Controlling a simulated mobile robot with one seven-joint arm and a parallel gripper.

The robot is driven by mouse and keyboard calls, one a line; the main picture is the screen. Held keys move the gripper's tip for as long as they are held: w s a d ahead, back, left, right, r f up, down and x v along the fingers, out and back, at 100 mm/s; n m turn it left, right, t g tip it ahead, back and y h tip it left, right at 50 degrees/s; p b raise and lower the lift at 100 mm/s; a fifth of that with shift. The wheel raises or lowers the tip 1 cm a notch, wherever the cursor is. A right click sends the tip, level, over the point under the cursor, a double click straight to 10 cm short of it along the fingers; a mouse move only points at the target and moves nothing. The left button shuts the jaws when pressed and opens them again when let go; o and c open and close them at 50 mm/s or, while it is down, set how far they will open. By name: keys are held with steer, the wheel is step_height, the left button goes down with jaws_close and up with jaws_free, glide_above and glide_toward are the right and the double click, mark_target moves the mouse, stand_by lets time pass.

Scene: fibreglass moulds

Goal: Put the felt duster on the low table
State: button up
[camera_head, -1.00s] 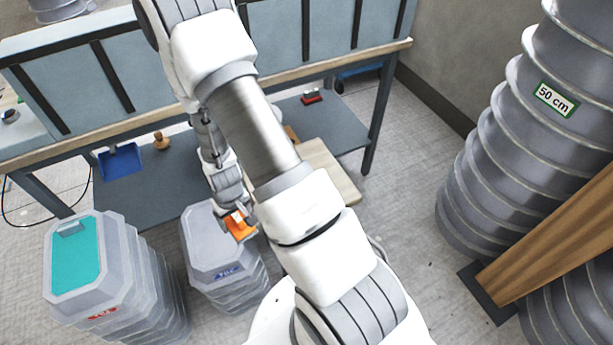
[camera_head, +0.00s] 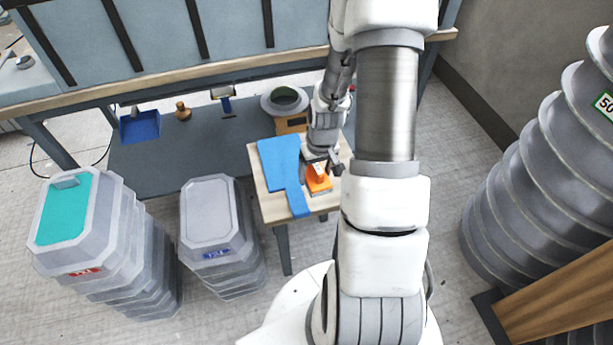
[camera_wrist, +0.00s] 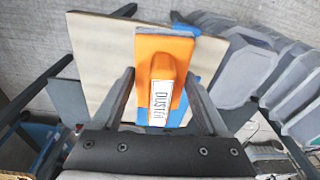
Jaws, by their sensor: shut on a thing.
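The felt duster (camera_head: 319,181) is an orange block; in the wrist view (camera_wrist: 152,48) its raised grip carries a white label reading DUSTER. My gripper (camera_head: 322,166) is shut on the grip; in the wrist view its fingers (camera_wrist: 162,88) stand on both sides of it. The low table (camera_head: 268,207) has a pale wooden top and dark legs; it also shows in the wrist view (camera_wrist: 92,62). The duster is over the right part of the tabletop. I cannot tell whether it touches it. My arm hides the table's right edge.
A flat blue piece (camera_head: 281,165) covers much of the tabletop's left and middle, its narrow end hanging towards the front edge. A grey lidded bin (camera_head: 207,212) and a teal-topped bin (camera_head: 102,215) stand to the left. A long workbench (camera_head: 190,78) stands behind.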

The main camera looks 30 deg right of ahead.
steer(key=s+d+f+m+b, duration=0.1)
steer(key=s+d+b, duration=0.35)
steer(key=d, duration=0.55)
steer(key=shift+h, duration=0.3)
steer(key=w+d+f+b, duration=0.1)
steer(key=w+f, duration=0.1)
steer(key=w, duration=0.1)
steer(key=w+d+f+b, duration=0.1)
steer(key=w+f, duration=0.1)
steer(key=w, duration=0.2)
steer(key=w+d+f, duration=0.1)
steer(key=w+f, duration=0.2)
steer(key=shift+w+b, duration=0.25)
steer(key=shift+b, duration=0.15)
steer(key=shift+f+b, duration=0.65)
steer(key=shift+f, duration=1.25)
steer(key=shift+f, duration=0.2)
steer(key=o, duration=1.2)
steer(key=shift+r, duration=0.15)
